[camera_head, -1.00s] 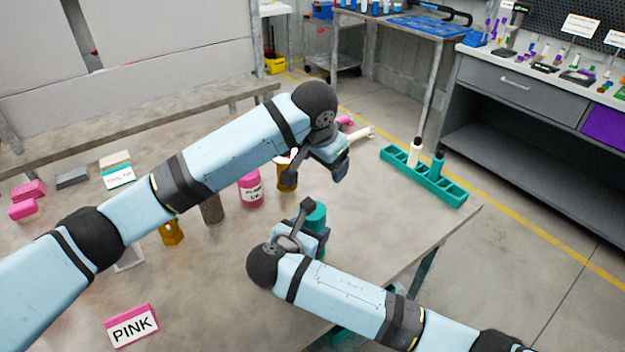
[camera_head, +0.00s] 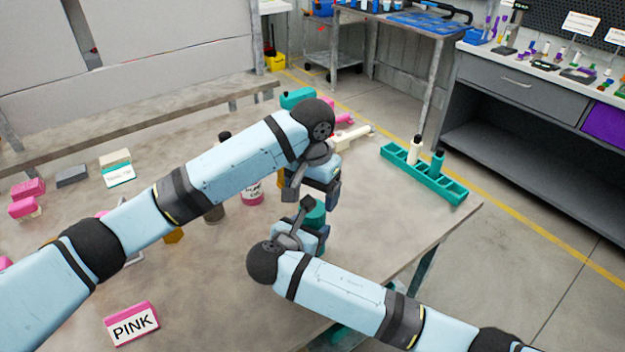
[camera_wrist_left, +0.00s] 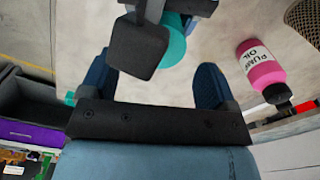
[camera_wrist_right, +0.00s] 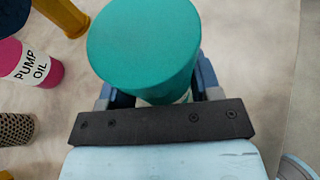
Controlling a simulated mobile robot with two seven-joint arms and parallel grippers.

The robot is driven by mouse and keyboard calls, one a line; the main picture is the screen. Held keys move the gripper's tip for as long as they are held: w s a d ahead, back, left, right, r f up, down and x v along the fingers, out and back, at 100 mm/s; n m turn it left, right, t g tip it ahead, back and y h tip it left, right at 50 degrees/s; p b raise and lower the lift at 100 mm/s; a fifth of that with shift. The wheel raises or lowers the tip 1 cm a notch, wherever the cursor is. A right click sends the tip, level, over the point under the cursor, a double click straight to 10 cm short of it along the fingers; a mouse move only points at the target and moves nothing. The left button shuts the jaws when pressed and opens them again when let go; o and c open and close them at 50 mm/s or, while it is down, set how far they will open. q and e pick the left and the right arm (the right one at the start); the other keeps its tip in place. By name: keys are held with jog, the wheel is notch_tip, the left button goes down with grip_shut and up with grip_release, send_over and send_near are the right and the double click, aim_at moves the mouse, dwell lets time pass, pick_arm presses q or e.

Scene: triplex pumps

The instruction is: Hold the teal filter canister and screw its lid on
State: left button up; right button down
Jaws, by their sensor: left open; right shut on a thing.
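The teal filter canister (camera_head: 314,213) stands upright near the table's right part, partly hidden by both hands. My right gripper (camera_head: 308,238) is shut around its side. In the right wrist view the smooth round teal top (camera_wrist_right: 145,40) fills the upper middle, with a paler part below between the fingers. I cannot tell whether that top is a lid. My left gripper (camera_head: 312,197) is open, pointing down just above the canister. In the left wrist view nothing sits between its fingers (camera_wrist_left: 155,82); the canister (camera_wrist_left: 174,42) shows partly behind a dark block.
A pink pump oil bottle (camera_head: 252,193) stands left of the canister, close to my left arm. A teal rack (camera_head: 425,175) with a white and a teal piece lies near the table's right edge. A pink sign (camera_head: 132,324) stands at the front left.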

pick_arm(q)
jog(key=shift+f, duration=2.25)
jog(key=c, duration=0.9)
jog(key=o, duration=1)
jog(key=shift+r, duration=0.1)
